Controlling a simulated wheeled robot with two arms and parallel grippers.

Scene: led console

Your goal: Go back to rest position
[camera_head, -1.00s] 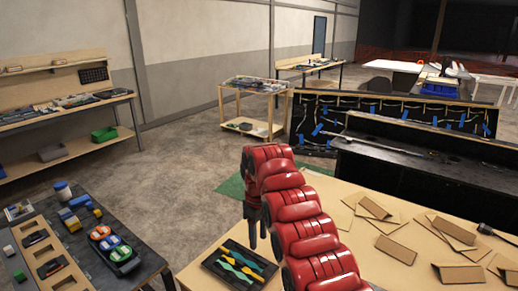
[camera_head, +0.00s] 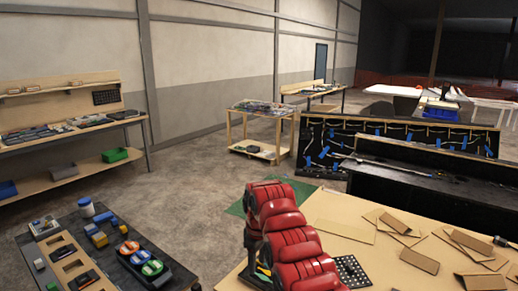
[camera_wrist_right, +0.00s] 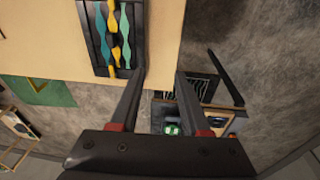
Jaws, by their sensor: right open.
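My right arm, red and jointed, rises from the bottom middle of the head view. Its gripper (camera_head: 254,250) points down near the left edge of the light wooden table (camera_head: 335,215). In the right wrist view the two dark fingers (camera_wrist_right: 160,78) are apart, with nothing between them. A black tray (camera_wrist_right: 88,40) with wavy teal and yellow pieces lies on the table just beyond the fingertips. In the head view my arm mostly hides this tray. My left gripper is not in view.
Flat brown cardboard pieces (camera_head: 418,260) and a black perforated plate (camera_head: 352,272) lie on the table. A black console (camera_head: 410,195) stands behind. Open floor lies between.

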